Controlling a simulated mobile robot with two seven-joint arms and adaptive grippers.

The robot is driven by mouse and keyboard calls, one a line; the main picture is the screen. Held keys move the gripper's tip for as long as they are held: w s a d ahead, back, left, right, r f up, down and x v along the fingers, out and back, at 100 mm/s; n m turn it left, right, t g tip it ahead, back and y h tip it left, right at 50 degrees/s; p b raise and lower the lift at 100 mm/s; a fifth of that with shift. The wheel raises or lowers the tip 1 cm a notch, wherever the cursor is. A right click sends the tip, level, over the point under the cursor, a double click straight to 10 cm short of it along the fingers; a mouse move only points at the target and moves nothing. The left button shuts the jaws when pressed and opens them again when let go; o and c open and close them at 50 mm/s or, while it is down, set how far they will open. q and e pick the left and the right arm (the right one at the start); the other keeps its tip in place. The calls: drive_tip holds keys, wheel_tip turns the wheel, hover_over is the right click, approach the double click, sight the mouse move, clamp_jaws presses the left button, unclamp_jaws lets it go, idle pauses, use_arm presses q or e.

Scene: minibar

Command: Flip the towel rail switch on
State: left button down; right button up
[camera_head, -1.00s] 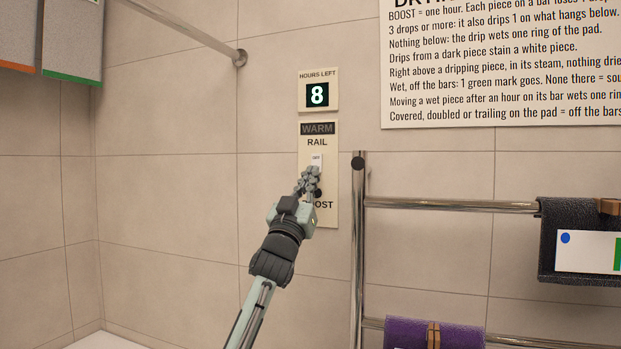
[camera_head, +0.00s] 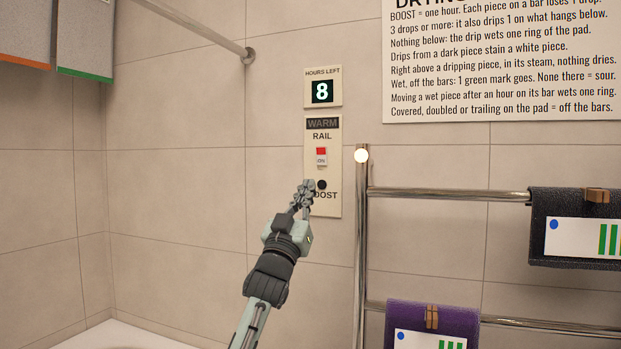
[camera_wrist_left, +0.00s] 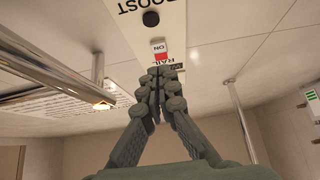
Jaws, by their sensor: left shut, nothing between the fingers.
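The towel rail switch (camera_head: 321,156) is on the cream control panel (camera_head: 334,174) on the tiled wall. It shows red above a white part marked ON, and it also shows in the left wrist view (camera_wrist_left: 160,50). A round black BOOST button (camera_head: 321,185) is below it. My left gripper (camera_head: 306,186) is shut and empty, just below and left of the switch and apart from it in the picture. A lamp (camera_head: 361,155) at the top of the chrome towel rail (camera_head: 361,240) glows. My right gripper is not in view.
A display (camera_head: 322,92) reads 8 hours left. A dark towel (camera_head: 560,250) and a purple towel (camera_head: 400,315) hang on the rail bars at right. A rules sign (camera_head: 500,100) is above.

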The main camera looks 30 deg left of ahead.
use_arm(q)
drive_tip(key=s+f, duration=0.3)
drive_tip(key=f, duration=0.1)
drive_tip(key=shift+d+b, duration=0.35)
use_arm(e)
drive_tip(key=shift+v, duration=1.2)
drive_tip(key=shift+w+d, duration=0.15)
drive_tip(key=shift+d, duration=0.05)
use_arm(q)
drive_tip(key=shift+f, duration=0.1)
